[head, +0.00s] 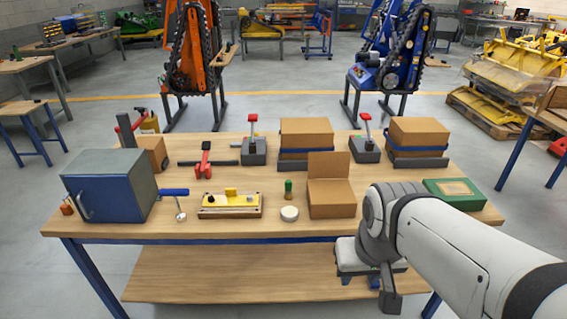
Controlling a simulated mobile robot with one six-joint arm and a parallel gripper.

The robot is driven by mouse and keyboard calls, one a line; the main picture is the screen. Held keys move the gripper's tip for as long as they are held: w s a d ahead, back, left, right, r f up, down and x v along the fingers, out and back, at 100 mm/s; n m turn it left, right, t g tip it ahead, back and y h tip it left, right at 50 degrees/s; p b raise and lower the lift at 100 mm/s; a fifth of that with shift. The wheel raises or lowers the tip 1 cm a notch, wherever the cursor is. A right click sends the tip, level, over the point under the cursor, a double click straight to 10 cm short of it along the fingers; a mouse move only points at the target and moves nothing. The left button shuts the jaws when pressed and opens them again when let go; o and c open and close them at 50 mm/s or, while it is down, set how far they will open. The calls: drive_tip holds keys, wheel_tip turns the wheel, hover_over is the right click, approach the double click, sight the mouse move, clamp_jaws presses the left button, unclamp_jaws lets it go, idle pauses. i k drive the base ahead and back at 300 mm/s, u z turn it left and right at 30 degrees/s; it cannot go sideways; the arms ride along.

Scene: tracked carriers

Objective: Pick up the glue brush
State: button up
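No thing in view can be named as the glue brush with certainty. A small upright piece with a green top and brownish lower part (288,189) stands on the workbench (240,229), just behind a round white disc (289,213). A blue-handled tool (175,193) with a pale round end lies farther left, beside the blue cabinet. My gripper (384,291) is at the bench's front, right of centre, well apart from both. It points down and its fingers are partly hidden by my wrist, so its opening is unclear.
An open cardboard box (331,197) stands just right of the green-topped piece. A yellow-and-cream fixture (230,206) lies to its left. A blue cabinet (104,187) fills the left end, and a green case (454,194) lies at the right. Lever devices and boxes line the back.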

sight(288, 183)
drive_tip(key=k, duration=0.45)
drive_tip(key=u, duration=0.5)
drive_tip(key=i, duration=1.55)
drive_tip(key=z, duration=0.5)
